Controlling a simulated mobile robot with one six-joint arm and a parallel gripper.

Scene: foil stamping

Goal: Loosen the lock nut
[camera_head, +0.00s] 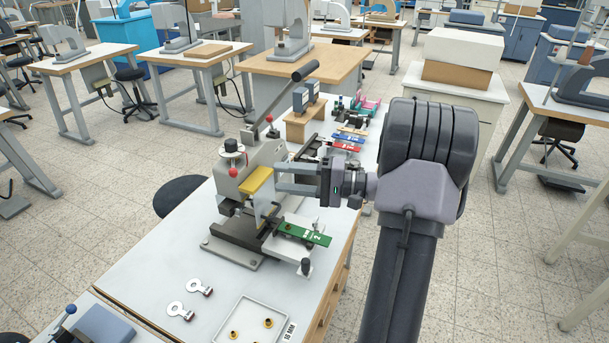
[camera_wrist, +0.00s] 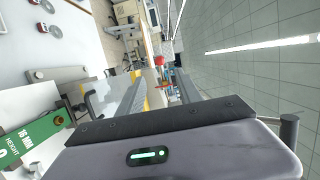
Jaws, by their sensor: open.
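The stamping press (camera_head: 262,165) stands on the white bench. On its top left is a black knob (camera_head: 231,146) above a pale disc, with a red ball (camera_head: 233,172) just below. Which of these parts is the lock nut I cannot tell for sure. My gripper (camera_head: 278,177) is open and empty, right of the press head beside the yellow plate (camera_head: 256,180). In the wrist view, a red ball (camera_wrist: 160,60) shows beyond and between the fingers. A green height plate (camera_head: 304,234) marked 16 MM lies on the press's lower front.
A lever with a black grip (camera_head: 305,71) rises above the press. Blue and red plates (camera_head: 346,144) lie behind my gripper. Two ringed metal tags (camera_head: 190,299) and a white tray (camera_head: 245,310) with brass pieces lie in front.

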